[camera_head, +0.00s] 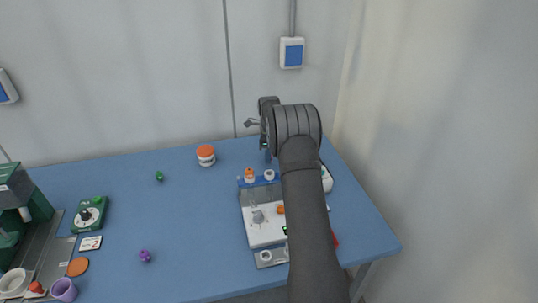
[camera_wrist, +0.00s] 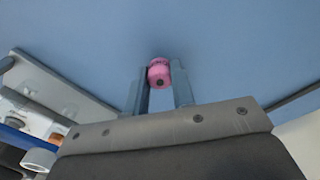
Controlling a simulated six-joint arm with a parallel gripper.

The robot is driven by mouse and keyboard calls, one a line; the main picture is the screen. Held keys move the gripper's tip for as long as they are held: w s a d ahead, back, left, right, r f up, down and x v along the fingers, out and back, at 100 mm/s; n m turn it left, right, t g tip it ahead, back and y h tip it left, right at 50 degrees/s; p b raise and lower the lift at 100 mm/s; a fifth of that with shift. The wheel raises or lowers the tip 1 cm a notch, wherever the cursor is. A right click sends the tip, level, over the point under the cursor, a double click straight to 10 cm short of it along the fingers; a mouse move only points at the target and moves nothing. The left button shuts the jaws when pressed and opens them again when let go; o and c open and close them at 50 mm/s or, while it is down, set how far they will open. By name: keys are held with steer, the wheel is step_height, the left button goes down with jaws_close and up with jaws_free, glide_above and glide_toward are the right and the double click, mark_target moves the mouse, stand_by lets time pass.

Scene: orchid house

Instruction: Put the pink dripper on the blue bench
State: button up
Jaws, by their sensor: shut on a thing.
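The pink dripper (camera_wrist: 159,76) shows in the wrist view as a small pink piece with a dark spot on its near end. My gripper (camera_wrist: 159,70) is shut on it, with one grey finger on each side. The blue bench (camera_wrist: 235,50) fills the background beyond the dripper; the gap between them is hard to judge. In the head view the blue bench (camera_head: 190,225) spans the lower picture. My arm reaches over its right part to the back, and the dripper cannot be made out there.
A white tray (camera_head: 262,232) with small parts lies left of my arm. An orange-lidded jar (camera_head: 206,155) stands at the back. A green device (camera_head: 89,214), purple cup (camera_head: 63,289) and green machine (camera_head: 35,205) are at left. The bench's middle left is mostly clear.

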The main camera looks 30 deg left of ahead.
steer(key=shift+f, duration=0.15)
steer(key=o, duration=1)
steer(key=shift+c, duration=0.2)
step_height(320, 180, up, 12)
steer(key=shift+r, duration=0.2)
step_height(320, 180, down, 12)
steer(key=shift+r, duration=1.7)
